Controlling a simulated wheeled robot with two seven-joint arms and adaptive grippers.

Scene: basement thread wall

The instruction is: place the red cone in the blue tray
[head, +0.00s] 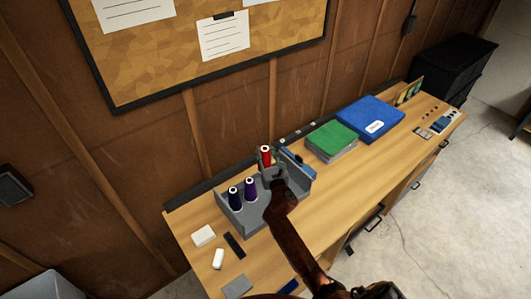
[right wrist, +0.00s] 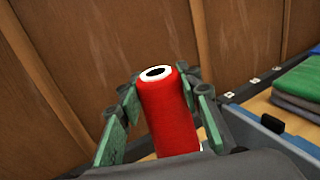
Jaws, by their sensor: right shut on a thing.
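The red cone (head: 266,155) is a spool of red thread with a white top and a dark hole. My right gripper (head: 270,165) is shut on it and holds it upright. In the right wrist view the red cone (right wrist: 168,115) stands between the green-padded fingers of the right gripper (right wrist: 165,120). What looks like the blue tray (head: 299,159) is just right of the gripper, mostly hidden behind it; its blue edge shows in the right wrist view (right wrist: 270,136). Whether the cone's base touches anything is hidden. My left gripper is not in view.
A grey holder (head: 252,217) with a dark blue cone (head: 235,199) and a purple cone (head: 250,189) stands left of the gripper. Folded green cloth (head: 332,137) and a blue bundle (head: 371,118) lie to the right. A white block (head: 203,236) lies at the bench's left end.

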